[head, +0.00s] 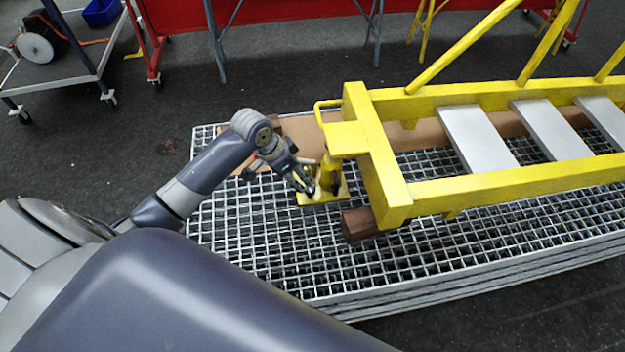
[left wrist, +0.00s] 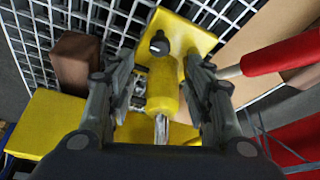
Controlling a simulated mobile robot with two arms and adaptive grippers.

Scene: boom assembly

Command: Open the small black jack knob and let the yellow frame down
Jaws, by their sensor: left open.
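The yellow frame (head: 385,175) is a ladder-like boom with grey cross plates. Its near left end lies above the small yellow jack (head: 330,172). In the left wrist view the jack body (left wrist: 161,88) stands on a yellow base plate, with a small black knob (left wrist: 159,42) on the plate side of the cylinder. My left gripper (head: 306,184) is beside the jack. In the left wrist view its two fingers (left wrist: 160,85) are spread, one on each side of the jack body, with gaps visible. Whether either finger touches the jack is unclear. My right gripper is not in view.
A steel grating stack (head: 270,255) carries the jack and a brown wooden block (head: 362,224) under the frame; the block also shows in the left wrist view (left wrist: 77,62). A red bar (left wrist: 282,54) with a grey end lies to the right there. A cart (head: 60,68) stands far left.

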